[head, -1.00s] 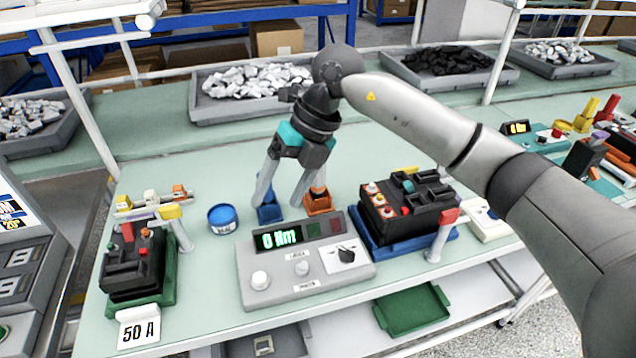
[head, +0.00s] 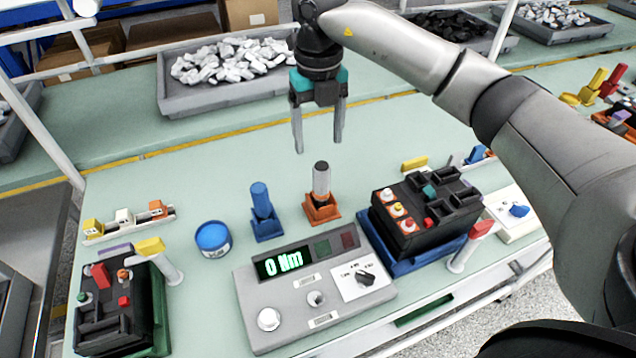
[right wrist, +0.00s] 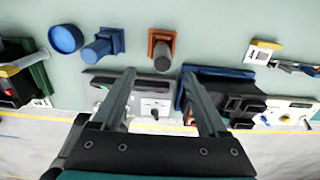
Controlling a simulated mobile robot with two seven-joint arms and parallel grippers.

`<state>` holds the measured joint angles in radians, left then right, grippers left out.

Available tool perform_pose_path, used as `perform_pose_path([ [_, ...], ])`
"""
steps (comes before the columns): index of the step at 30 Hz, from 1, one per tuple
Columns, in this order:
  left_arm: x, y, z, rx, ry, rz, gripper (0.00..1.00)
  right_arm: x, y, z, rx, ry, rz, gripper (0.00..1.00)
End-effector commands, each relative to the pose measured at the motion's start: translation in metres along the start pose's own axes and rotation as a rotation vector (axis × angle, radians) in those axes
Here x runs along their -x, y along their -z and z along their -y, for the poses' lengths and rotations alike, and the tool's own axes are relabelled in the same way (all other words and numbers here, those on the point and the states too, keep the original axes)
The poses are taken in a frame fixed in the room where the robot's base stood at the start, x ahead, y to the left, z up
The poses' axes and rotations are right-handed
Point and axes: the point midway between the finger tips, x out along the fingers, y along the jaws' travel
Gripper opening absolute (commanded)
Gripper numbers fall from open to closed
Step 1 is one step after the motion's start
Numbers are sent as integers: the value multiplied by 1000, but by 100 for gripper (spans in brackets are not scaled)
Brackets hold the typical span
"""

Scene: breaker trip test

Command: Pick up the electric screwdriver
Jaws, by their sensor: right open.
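Two upright tools stand in holders behind the torque tester: a dark grey and silver one (head: 321,180) in an orange holder (head: 322,211), and a blue one (head: 261,199) in a blue holder (head: 266,227). I cannot tell for sure which is the electric screwdriver. My right gripper (head: 318,145) is open and empty, fingers pointing down, just above the grey tool in the picture and apart from it. In the right wrist view the grey tool (right wrist: 162,55) lies beyond the gap between the open fingers (right wrist: 158,78), and the blue tool (right wrist: 96,50) is left of it. My left gripper is out of view.
The torque tester (head: 290,322) reads 0 Nm in front of the holders. A black breaker on a blue base (head: 377,248) stands to the right, another breaker (head: 112,308) at front left. A blue round tin (head: 213,239) sits left. Table behind the holders is clear.

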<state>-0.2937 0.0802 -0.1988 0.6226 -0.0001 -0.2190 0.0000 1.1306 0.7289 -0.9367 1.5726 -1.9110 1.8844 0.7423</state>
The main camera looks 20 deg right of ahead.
Motion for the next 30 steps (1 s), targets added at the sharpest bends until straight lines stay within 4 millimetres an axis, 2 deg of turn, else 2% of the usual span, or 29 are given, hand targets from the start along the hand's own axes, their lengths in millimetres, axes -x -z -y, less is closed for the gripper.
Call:
perform_pose_path([
  [1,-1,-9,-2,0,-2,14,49,-14,1,0,-1,1,-5,76],
  [3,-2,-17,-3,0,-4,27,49,-30,1,0,-1,0,-5,76],
  [9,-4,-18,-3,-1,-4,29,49,-64,1,0,-1,0,-3,76],
  [16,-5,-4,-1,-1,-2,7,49,-79,1,1,0,1,-2,76],
  [19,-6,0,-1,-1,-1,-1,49,-93,4,3,-1,0,-4,76],
  [24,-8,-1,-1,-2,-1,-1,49,-117,5,4,-1,-1,-2,76],
  [30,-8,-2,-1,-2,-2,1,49,-126,4,4,-1,0,1,76],
])
